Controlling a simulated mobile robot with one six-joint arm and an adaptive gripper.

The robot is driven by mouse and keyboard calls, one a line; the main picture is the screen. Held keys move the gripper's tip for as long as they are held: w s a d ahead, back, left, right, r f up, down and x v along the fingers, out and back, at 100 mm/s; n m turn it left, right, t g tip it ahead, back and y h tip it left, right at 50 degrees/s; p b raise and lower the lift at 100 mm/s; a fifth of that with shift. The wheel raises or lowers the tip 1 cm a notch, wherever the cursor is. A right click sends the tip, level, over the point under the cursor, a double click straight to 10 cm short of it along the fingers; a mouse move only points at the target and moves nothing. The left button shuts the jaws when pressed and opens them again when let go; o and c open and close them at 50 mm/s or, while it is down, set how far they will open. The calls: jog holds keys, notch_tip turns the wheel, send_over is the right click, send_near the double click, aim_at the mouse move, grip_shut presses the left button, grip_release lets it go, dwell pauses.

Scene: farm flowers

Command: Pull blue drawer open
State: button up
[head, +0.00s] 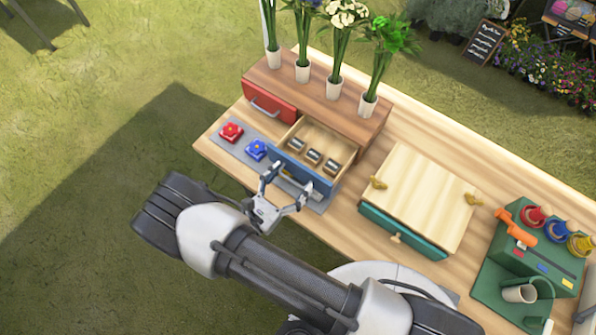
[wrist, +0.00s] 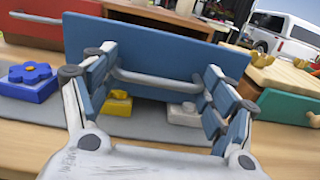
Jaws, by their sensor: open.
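The blue drawer (head: 302,167) stands pulled out of the wooden cabinet (head: 325,108), with several dark and silver items (head: 313,156) lying inside it. In the wrist view the blue drawer front (wrist: 150,55) faces me and its grey bar handle (wrist: 160,80) runs across it. My gripper (head: 285,187) is open in front of the drawer front. In the wrist view the blue-padded fingers (wrist: 153,88) are spread, with the handle between and just beyond them. I cannot tell whether they touch it.
A red drawer (head: 270,103) is shut beside it. A red block (head: 231,131) and a blue flower block (head: 256,149) sit on a grey mat. Vases of flowers stand on the cabinet. A green-drawer box (head: 420,195) and green stand (head: 530,255) are to the right.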

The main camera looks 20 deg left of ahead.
jog(key=shift+n+y, duration=0.3)
jog(key=v, duration=0.4)
jog(key=f+v, duration=0.1)
jog(key=v, duration=0.2)
jog(key=shift+s+d, duration=0.1)
jog(key=shift+d, duration=0.05)
jog(key=shift+m+g+h, duration=0.3)
jog(key=shift+m+h, duration=0.4)
jog(key=shift+h, duration=0.2)
jog(key=x, duration=0.6)
jog(key=shift+r, duration=0.25)
jog(key=shift+a+r, duration=0.15)
jog(key=shift+a, duration=0.1)
